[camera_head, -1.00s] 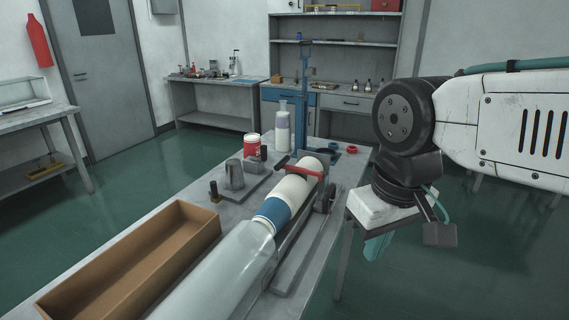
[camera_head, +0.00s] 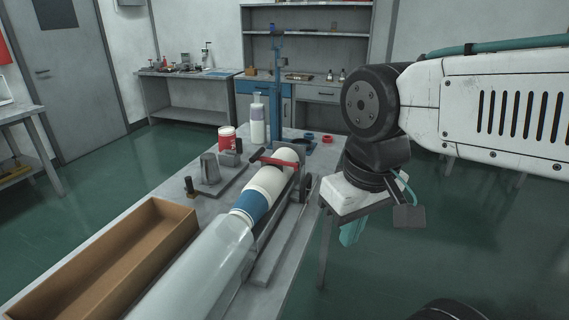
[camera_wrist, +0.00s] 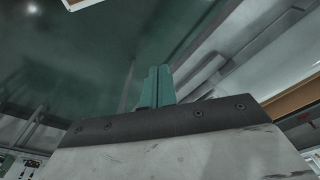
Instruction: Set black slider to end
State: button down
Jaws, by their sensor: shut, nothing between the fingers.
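A small black upright piece with a yellowish base (camera_head: 190,187) stands on the bench beside a grey metal cup (camera_head: 209,169) on a flat plate. A dark block (camera_head: 229,158) sits at the plate's far end. I cannot tell which of these is the black slider. My gripper (camera_head: 352,231) hangs off the right side of the bench, apart from both pieces. Its teal fingers are shut and empty; they also show together in the wrist view (camera_wrist: 157,86).
Green floor is free on the right.

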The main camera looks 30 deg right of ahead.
jog(key=c, duration=2.1)
grip_release()
jog(key=shift+c, duration=0.2)
jog(key=o, duration=0.5)
jog(key=shift+o, duration=0.9)
jog(key=shift+w+a+f, duration=0.1)
jog(key=shift+f, duration=0.1)
jog(key=m+h, duration=0.5)
jog(key=m, duration=0.4)
send_near(305, 181)
jog(key=x, duration=0.8)
grip_shut()
